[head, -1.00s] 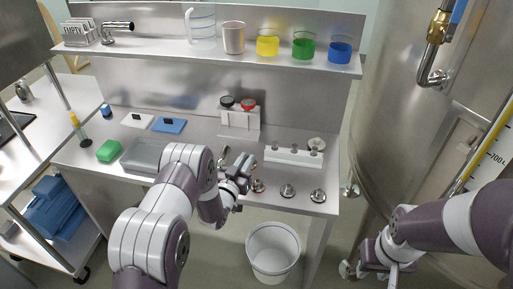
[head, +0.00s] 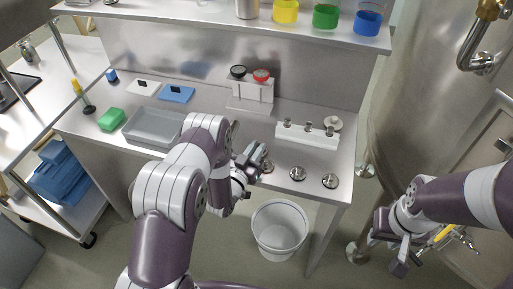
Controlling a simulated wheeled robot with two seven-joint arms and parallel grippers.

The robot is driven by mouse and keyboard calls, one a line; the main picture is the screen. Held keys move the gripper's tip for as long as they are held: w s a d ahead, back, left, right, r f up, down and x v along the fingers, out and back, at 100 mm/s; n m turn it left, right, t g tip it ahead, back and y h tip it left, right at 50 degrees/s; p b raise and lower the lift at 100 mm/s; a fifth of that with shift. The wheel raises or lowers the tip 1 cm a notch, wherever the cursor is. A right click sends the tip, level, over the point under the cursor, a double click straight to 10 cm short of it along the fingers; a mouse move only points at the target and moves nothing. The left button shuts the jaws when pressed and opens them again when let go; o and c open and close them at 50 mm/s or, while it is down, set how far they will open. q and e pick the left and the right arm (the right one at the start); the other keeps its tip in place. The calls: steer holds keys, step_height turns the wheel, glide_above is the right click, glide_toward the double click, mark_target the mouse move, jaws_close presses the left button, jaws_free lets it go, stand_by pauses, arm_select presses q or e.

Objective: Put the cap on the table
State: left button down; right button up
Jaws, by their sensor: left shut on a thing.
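Several round steel caps sit along the front right edge of the steel table (head: 215,100): a left one (head: 267,166), a middle one (head: 297,174) and a right one (head: 330,181). My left gripper (head: 257,160) is at the front edge, at the left cap, and is shut on it. The fingers partly hide this cap, and I cannot tell whether it touches the table. My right gripper (head: 402,258) hangs low to the right of the table, in front of the vat, away from the caps; its jaw opening is unclear.
A white holder (head: 307,137) with small steel pieces stands behind the caps. A stand with a black and a red round piece (head: 261,76) is further back. A grey tray (head: 153,128) is at the left. A white bucket (head: 279,228) stands below the edge. The steel vat (head: 425,110) rises at right.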

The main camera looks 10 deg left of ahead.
arm_select(q)
steer(key=c, duration=1.4)
jaws_free()
steer(key=shift+w+f, duration=0.25)
steer(key=shift+f, duration=0.05)
steer(key=shift+o, duration=0.2)
steer(key=shift+w+f, duration=0.1)
steer(key=shift+w, duration=0.1)
steer(key=shift+s+r+p, duration=0.25)
steer(key=shift+r+p, duration=0.05)
steer(key=shift+r, duration=0.2)
steer(key=r+b+v, duration=0.1)
steer(key=v, duration=1)
steer(key=w+m+g+y, duration=0.1)
steer(key=w+g, duration=0.3)
steer(key=shift+w+f+g, duration=0.1)
steer(key=shift+g, duration=0.3)
steer(key=shift+a+r+g+y, duration=0.35)
steer(key=shift+r+g+y, duration=0.3)
steer(key=shift+g, duration=0.55)
steer(key=s+r+n+g+y, duration=0.1)
steer(key=s+r+g, duration=0.3)
steer(key=s, duration=0.5)
steer(key=s+r+n+g+y, duration=0.1)
steer(key=s+r+g, duration=0.4)
steer(key=s, duration=0.5)
steer(key=shift+s+d+n+g, duration=0.3)
steer(key=shift+d+n, duration=0.1)
steer(key=shift+d, duration=0.1)
